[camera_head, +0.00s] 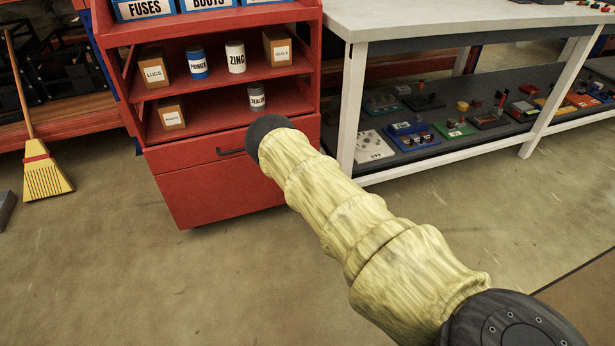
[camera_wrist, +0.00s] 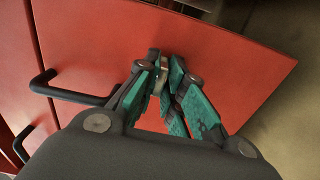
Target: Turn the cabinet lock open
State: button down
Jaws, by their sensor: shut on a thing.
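The red cabinet (camera_head: 215,185) stands at the upper middle of the head view, with open shelves above a closed red front. In the wrist view its red front panel (camera_wrist: 235,62) fills most of the picture. A black bar handle (camera_wrist: 75,97) is on the panel's left part and also shows in the head view (camera_head: 230,152). My gripper (camera_wrist: 165,76), with teal fingers, is shut on a small metallic lock piece (camera_wrist: 163,68) at the panel. The fingers hide most of the lock, so its turn angle cannot be told. In the head view my arm hides the gripper.
Boxes and cans stand on the cabinet's shelves, among them a ZINC can (camera_head: 236,57). A white-legged workbench (camera_head: 450,20) stands close on the right, with several small devices on its lower shelf. A yellow broom (camera_head: 45,178) leans at the left. The floor in front is clear.

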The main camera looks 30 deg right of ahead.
jog(key=shift+a+n, duration=0.1)
jog(key=shift+n, duration=0.2)
jog(key=c, duration=1.5)
grip_release()
jog(key=shift+s, duration=0.1)
jog(key=v, duration=1.1)
jog(key=shift+s+a, duration=0.15)
jog(key=shift+s, duration=0.25)
